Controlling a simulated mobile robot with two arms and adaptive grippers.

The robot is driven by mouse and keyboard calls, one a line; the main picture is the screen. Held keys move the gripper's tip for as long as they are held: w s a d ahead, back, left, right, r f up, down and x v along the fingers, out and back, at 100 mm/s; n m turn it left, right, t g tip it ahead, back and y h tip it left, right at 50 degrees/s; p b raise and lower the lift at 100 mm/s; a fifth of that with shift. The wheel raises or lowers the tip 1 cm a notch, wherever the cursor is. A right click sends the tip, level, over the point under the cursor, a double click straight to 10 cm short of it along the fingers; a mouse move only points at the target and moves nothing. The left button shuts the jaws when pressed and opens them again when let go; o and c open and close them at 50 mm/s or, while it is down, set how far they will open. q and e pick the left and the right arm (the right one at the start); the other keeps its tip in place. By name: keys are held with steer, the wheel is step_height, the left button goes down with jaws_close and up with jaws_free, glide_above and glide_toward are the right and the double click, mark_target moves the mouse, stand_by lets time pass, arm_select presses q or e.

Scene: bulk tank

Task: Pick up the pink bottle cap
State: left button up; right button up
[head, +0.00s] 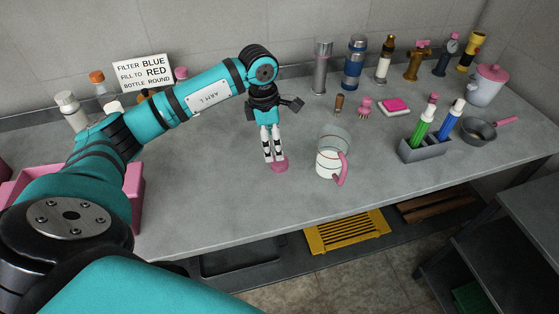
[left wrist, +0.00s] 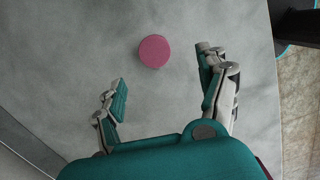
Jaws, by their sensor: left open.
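The pink bottle cap (head: 280,165) is a flat round disc lying on the grey counter. It also shows in the left wrist view (left wrist: 154,51), ahead of the fingertips and between their lines, nearer the right finger. My left gripper (head: 274,158) points down just above and beside the cap in the head view, and its fingers overlap part of it there. In the left wrist view the left gripper (left wrist: 160,64) is open and empty, with its two fingers wide apart. I cannot tell its exact height above the counter. My right gripper is not in view.
A striped cup with a pink handle (head: 329,164) stands right of the left gripper. A grey holder (head: 424,152) with green and blue bottles is farther right. Flasks and valves line the back. A pink bin (head: 135,190) is at left. The counter's front edge is near.

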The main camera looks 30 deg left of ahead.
mark_target(278, 163)
arm_select(q)
steer(key=f, duration=0.3)
steer(key=shift+w+d+f, duration=0.1)
steer(key=shift+w+d, duration=0.05)
steer(key=shift+d, duration=0.05)
steer(key=f+p, duration=0.1)
steer(key=f, duration=0.1)
steer(key=w+f, duration=0.1)
steer(key=f, duration=0.1)
steer(key=shift+w+d+f+p, duration=0.1)
steer(key=shift+d+f+p, duration=0.1)
steer(key=shift+p, duration=0.15)
steer(key=shift+f, duration=0.2)
steer(key=c, duration=0.9)
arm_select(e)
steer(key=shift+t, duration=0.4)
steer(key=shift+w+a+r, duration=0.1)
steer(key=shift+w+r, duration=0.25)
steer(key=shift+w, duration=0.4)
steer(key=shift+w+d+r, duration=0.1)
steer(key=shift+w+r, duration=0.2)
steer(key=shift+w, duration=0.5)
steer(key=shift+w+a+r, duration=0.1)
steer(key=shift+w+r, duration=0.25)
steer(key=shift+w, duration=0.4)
